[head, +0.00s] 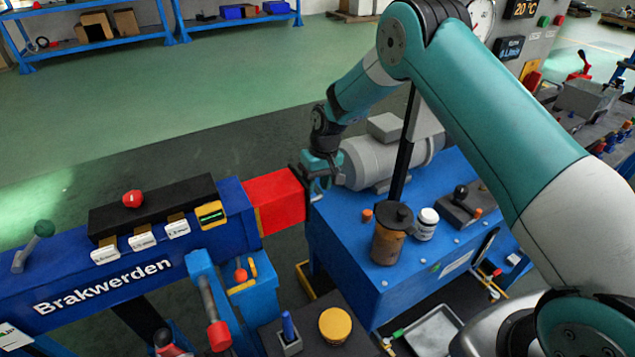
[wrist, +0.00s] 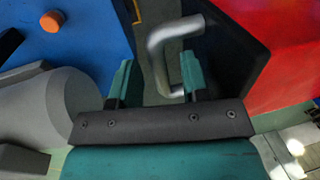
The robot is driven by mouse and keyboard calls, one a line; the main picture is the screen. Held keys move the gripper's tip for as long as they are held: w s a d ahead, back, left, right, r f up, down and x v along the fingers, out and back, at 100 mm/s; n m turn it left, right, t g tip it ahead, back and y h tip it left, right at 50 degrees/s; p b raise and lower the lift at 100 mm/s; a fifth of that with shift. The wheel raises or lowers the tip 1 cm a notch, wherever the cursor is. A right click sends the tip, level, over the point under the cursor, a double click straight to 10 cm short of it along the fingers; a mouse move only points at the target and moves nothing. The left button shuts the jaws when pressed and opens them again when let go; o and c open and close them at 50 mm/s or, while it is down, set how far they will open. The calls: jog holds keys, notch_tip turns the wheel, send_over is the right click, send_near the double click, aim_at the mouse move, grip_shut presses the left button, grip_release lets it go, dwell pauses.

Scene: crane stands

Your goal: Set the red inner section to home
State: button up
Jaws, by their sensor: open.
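The red inner section (head: 275,200) sticks out of the right end of the blue boom marked Brakwerden (head: 110,270). In the wrist view the red section (wrist: 285,50) is at the right, with a dark end plate (wrist: 240,50) carrying a grey metal handle (wrist: 156,62). My gripper (head: 318,183) is at this end of the section. In the wrist view my gripper (wrist: 156,78) is open, with one teal finger on each side of the handle's long bar. The fingers look apart from the bar. In the head view my gripper partly hides the handle.
A blue bench (head: 345,240) stands close right of the section's end, with a grey motor (head: 385,160), a brown jar (head: 390,240) and a white-capped bottle (head: 427,224). A lever with a green knob (head: 44,229) and a red knob (head: 133,199) are on the boom.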

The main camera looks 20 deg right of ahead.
aim_at(278, 196)
grip_shut()
jog(key=a, duration=0.3)
jog(key=s+a+b, duration=0.1)
jog(key=a, duration=0.3)
jog(key=s+a, duration=0.1)
jog(key=a, duration=0.2)
jog(key=shift+a, duration=0.4)
grip_release()
jog(key=shift+s+a, duration=0.1)
jog(key=shift+d, duration=0.2)
jog(key=shift+r, duration=0.1)
